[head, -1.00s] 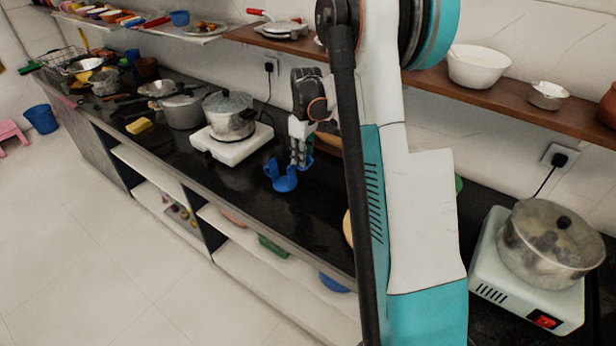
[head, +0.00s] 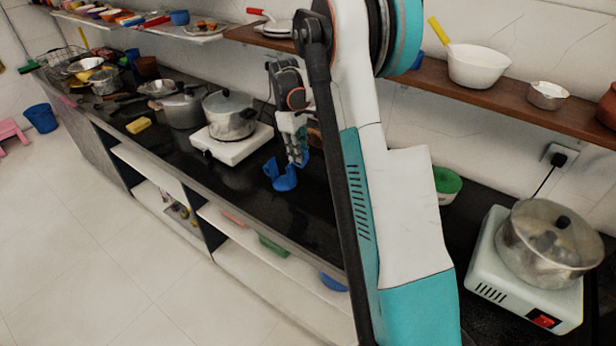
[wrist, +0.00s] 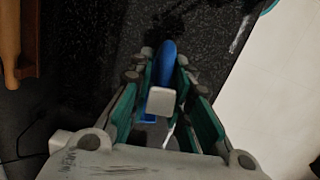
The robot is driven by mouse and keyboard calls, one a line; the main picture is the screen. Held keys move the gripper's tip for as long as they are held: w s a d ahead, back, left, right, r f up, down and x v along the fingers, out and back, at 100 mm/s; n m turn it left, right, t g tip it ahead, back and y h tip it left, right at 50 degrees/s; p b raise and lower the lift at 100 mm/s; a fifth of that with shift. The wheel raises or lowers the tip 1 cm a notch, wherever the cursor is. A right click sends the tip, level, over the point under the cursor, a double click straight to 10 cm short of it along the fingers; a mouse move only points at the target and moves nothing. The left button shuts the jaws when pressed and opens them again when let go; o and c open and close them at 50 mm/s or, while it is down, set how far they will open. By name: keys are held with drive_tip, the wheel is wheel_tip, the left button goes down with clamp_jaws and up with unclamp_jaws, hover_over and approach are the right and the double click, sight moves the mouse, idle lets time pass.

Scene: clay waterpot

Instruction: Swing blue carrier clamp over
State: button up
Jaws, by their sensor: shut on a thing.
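The blue carrier clamp (head: 284,181) is on the dark countertop in the head view, in front of the white stove. It has a curved, open-looking blue body and a blue part at its right, at my fingers. My gripper (head: 298,160) points down at that right side and is shut on it. In the wrist view, a narrow blue part of the clamp (wrist: 167,60) stands between the fingers of my gripper (wrist: 166,75). The fingers hide much of the clamp there.
A lidded pot (head: 229,116) stands on the white stove (head: 231,146) just left of my gripper. A green bowl (head: 447,186) and another pot (head: 550,243) are to the right. Shelves (head: 480,92) run along the wall. The dark counter (head: 245,187) around the clamp is clear.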

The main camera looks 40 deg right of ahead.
drive_tip(key=shift+w+a+r+g+h, duration=0.2)
drive_tip(key=shift+w+g+h, duration=0.1)
drive_tip(key=shift+w+g, duration=0.3)
drive_tip(key=shift+s, duration=0.1)
drive_tip(key=shift+w+a+g+h, duration=0.3)
drive_tip(key=shift+w+g, duration=0.2)
drive_tip(key=shift+g, duration=0.1)
drive_tip(key=shift+r, duration=0.1)
drive_tip(key=shift+w+a+g+h+b, duration=0.2)
drive_tip(key=shift+w+g+h+b, duration=0.15)
drive_tip(key=shift+w+g, duration=0.3)
drive_tip(key=shift+s, duration=0.15)
